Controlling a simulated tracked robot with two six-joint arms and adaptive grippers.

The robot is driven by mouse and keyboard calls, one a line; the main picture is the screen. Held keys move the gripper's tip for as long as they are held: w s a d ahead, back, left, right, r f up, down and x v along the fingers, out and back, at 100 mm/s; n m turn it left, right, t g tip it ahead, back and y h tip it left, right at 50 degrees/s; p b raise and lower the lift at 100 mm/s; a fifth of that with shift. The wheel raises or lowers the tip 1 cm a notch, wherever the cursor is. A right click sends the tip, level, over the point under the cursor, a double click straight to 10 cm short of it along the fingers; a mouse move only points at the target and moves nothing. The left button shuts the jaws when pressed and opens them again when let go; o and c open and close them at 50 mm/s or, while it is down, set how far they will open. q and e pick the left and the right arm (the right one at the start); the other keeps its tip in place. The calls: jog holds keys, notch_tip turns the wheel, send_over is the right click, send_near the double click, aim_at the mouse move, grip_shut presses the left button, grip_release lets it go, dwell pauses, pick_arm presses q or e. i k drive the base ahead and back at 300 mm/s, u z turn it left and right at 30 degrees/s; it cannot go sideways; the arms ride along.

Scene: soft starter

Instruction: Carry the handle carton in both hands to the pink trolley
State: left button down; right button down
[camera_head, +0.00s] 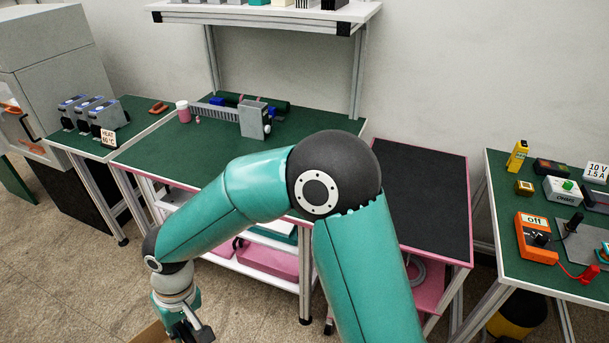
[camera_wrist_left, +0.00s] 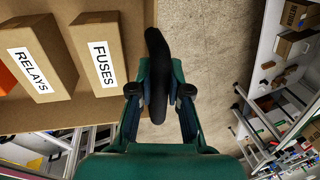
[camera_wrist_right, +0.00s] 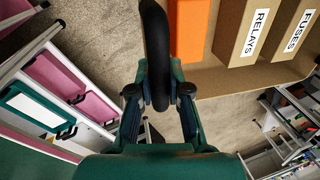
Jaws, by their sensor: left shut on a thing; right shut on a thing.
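The handle carton is an open brown box with black handles. In the left wrist view its rim (camera_wrist_left: 60,116) is at left, with boxes marked RELAYS and FUSES inside. In the right wrist view the carton (camera_wrist_right: 240,80) is at right, holding an orange item and the same two boxes. My left gripper (camera_wrist_left: 160,95) is shut on one black handle. My right gripper (camera_wrist_right: 159,95) is shut on the other handle. In the head view my right gripper (camera_head: 190,332) is at the bottom left, beside a carton sliver (camera_head: 150,335). The pink trolley (camera_head: 468,205) has a dark top, which looks empty.
A green-topped bench (camera_head: 150,158) stands behind my arm, with pink drawers (camera_head: 268,262) below. Another green-topped bench (camera_head: 500,270) at right carries instruments. A black and yellow bin (camera_head: 520,315) is under it. Bare floor (camera_head: 85,260) is free at left.

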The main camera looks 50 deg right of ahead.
aim_at(409, 216)
jog(key=u, duration=0.7)
jog(key=i, duration=0.1)
jog(key=z, duration=3.2)
jog(key=k, duration=0.6)
jog(key=z, duration=0.15)
jog(key=i, duration=0.85)
jog(key=z, duration=0.25)
